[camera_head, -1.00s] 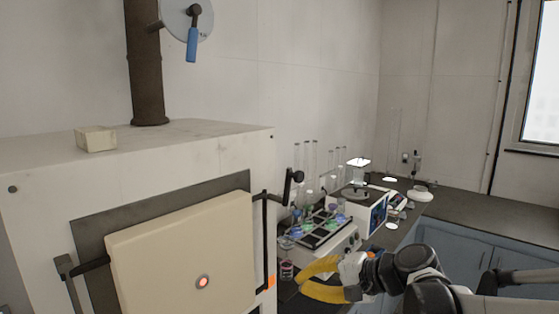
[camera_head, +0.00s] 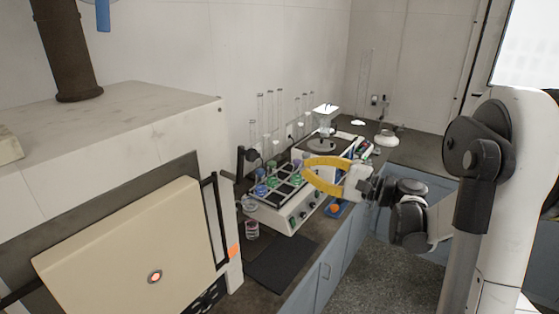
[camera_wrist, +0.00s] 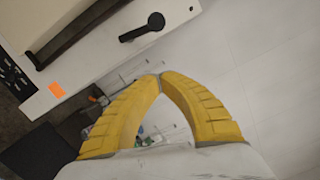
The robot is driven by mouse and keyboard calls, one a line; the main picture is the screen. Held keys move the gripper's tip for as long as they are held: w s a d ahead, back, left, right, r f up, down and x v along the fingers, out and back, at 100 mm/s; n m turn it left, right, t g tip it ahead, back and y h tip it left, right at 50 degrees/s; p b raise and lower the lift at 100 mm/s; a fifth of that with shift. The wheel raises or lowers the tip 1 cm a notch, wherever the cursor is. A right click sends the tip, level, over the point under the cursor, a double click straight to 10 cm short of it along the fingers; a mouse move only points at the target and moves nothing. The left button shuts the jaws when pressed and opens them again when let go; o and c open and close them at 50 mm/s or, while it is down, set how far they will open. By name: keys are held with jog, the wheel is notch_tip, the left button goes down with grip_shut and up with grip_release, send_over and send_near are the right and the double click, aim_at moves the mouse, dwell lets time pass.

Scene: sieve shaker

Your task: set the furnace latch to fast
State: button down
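The furnace (camera_head: 150,125) stands at the left with its cream door (camera_head: 120,250) closed. A black lever (camera_head: 241,163), seemingly the latch, sticks out from the furnace's right side by the door handle and points up. In the wrist view the lever (camera_wrist: 143,28) shows near the top, its round end against the pale furnace side. I cannot read any fast mark. My gripper (camera_head: 307,172) has yellow fingers and is right of the lever, apart from it. In the wrist view the fingertips (camera_wrist: 162,76) meet, with nothing between them, below the lever.
A white instrument (camera_head: 290,215) with a black rack of coloured vessels is on the dark bench beyond the furnace. Glassware and another device (camera_head: 325,142) stand behind it. A dark mat (camera_head: 280,262) lies on the bench in front. Floor (camera_head: 375,275) is clear at right.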

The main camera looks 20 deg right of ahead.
jog(key=w+a+r, duration=0.1)
jog(key=w+a, duration=0.4)
jog(key=a, duration=0.4)
jog(key=shift+w+a+r+p, duration=0.25)
jog(key=shift+a+r+p, duration=0.05)
jog(key=shift+a+p, duration=0.1)
jog(key=shift+s, duration=0.1)
jog(key=shift+s+a+r+n, duration=0.1)
jog(key=shift+a+r+n, duration=0.1)
jog(key=shift+n, duration=0.2)
